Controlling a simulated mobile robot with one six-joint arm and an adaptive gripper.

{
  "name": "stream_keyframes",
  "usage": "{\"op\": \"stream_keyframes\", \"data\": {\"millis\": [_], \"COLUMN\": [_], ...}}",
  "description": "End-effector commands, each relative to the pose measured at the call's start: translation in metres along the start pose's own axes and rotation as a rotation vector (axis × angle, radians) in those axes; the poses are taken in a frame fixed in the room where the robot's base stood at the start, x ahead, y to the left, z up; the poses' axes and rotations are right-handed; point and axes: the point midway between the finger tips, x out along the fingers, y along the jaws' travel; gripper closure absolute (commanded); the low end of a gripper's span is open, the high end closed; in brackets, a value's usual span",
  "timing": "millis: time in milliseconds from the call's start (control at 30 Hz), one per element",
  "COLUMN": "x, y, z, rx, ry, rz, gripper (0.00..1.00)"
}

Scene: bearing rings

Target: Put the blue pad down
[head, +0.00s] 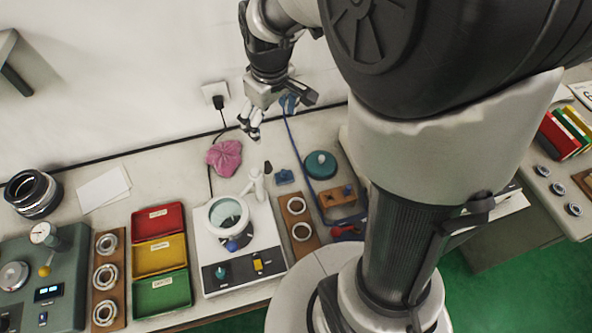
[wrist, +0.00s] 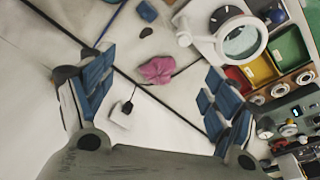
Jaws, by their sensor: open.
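A small blue pad (head: 284,177) lies on the bench behind the ring stand, next to a small dark lump (head: 267,167). In the wrist view the blue pad (wrist: 147,11) is at the top edge, beyond my fingertips. My gripper (head: 268,117) is up near the wall, above the back of the bench and apart from the pad. In the wrist view my gripper (wrist: 160,72) has its two blue-faced fingers spread wide, with nothing held between them.
A crumpled pink cloth (head: 224,157) lies at the back of the bench. A white magnifier stand (head: 216,262), red, yellow and green bins (head: 158,227) and a round teal part (head: 320,164) stand nearby. A wall plug (head: 215,96) trails a cable.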

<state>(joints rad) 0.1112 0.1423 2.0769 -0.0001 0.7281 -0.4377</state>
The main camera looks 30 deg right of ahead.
Motion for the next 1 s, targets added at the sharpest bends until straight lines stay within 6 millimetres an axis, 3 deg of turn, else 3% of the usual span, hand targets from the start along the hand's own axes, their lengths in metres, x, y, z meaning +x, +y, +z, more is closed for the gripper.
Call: {"op": "stream_keyframes", "data": {"millis": [33, 100, 333, 500, 600, 1000], "x": [-0.025, -0.051, -0.109, -0.122, -0.124, -0.124], "y": [-0.01, -0.024, -0.068, -0.09, -0.097, -0.1], "z": [0.011, 0.029, 0.097, 0.139, 0.153, 0.161], "rx": [0.025, 0.068, 0.207, 0.287, 0.316, 0.333], "ry": [0.026, 0.053, 0.142, 0.192, 0.208, 0.216], "rz": [0.009, 0.016, 0.025, 0.021, 0.018, 0.016], "gripper": [0.19, 0.19, 0.19, 0.19, 0.19, 0.19]}}
